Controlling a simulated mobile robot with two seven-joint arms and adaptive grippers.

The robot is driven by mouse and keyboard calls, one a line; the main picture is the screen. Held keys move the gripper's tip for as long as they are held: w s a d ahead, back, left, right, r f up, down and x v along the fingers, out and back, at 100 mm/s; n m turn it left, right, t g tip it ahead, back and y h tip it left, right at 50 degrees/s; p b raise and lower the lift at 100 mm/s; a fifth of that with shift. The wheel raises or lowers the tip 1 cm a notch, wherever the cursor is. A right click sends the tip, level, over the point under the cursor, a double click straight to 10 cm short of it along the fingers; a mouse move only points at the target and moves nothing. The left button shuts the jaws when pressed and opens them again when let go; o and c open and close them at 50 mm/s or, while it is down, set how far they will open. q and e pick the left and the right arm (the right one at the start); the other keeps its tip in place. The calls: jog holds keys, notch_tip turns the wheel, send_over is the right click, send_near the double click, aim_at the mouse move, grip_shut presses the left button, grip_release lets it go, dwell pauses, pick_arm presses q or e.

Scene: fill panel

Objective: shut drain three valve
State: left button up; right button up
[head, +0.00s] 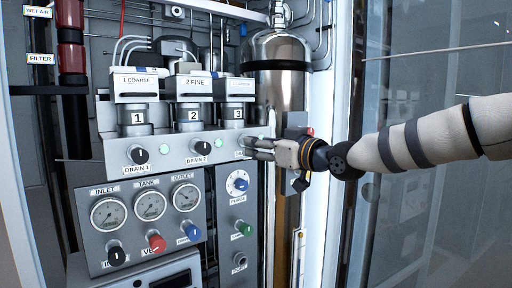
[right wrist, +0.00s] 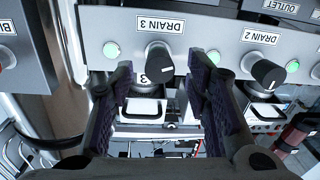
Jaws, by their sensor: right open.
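The drain 3 valve is a black knob (right wrist: 158,60) under the DRAIN 3 label (right wrist: 160,24) in the right wrist view. A lit green lamp (right wrist: 111,50) is beside it. My right gripper (right wrist: 160,72) is open, with one dark finger on each side of the knob and visible gaps between. No grip on the knob shows. In the head view my right gripper (head: 255,148) reaches from the right to the right end of the drain panel (head: 182,160) and hides the drain 3 knob. My left gripper is not in view.
The drain 2 knob (head: 201,147) and drain 1 knob (head: 138,155) sit to the left on the same panel. Below are gauges (head: 150,206), a red knob (head: 157,243) and a blue dial (head: 238,184). A steel cylinder (head: 280,75) stands behind my right gripper.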

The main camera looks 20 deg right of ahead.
jog(key=shift+w+a+r, duration=0.25)
jog(key=shift+w, duration=0.35)
grip_shut()
jog(key=m, duration=1.5)
jog(key=m+b, duration=0.1)
jog(key=m, duration=0.6)
jog(key=shift+f+t+h, duration=0.4)
jog(key=shift+m, duration=0.4)
